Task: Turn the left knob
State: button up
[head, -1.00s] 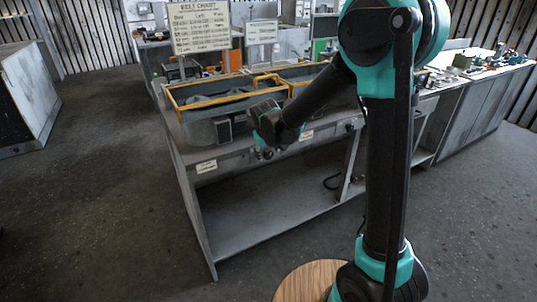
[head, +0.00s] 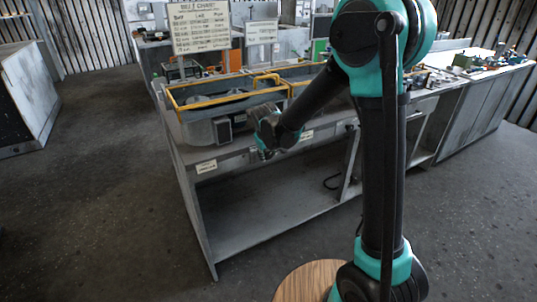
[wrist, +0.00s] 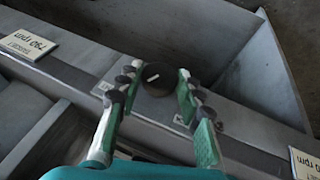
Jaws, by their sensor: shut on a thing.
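The left knob (wrist: 158,79) is a dark round dial with a short white mark on top, set on the grey front panel of the bench. In the wrist view the mark lies slightly slanted. My gripper (wrist: 159,82) is shut on this knob, with one green-padded finger on each side of it. In the head view my gripper (head: 265,152) is at the bench's front edge, and it hides the knob there. Another dark knob (head: 350,127) sits farther right on the same panel.
White labels (head: 206,167) sit on the panel to either side. Yellow rails (head: 215,99) and a grey housing stand on the bench above. The shelf below (head: 270,215) is mostly bare. The floor at left is clear.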

jog(key=shift+s+a+f+n+t+h, duration=0.1)
jog(key=shift+a+n+t+h, duration=0.1)
jog(key=shift+t+h, duration=0.3)
jog(key=shift+s+a+f+n+t+h, duration=0.1)
jog(key=shift+n+t+h, duration=0.15)
jog(key=shift+h, duration=0.35)
jog(key=shift+t+h, duration=0.85)
jog(key=shift+h, duration=0.05)
jog(key=o, duration=1.2)
jog(key=shift+c, duration=0.2)
jog(key=shift+r, duration=0.1)
jog(key=v, duration=1.2)
jog(key=shift+w+d, duration=0.1)
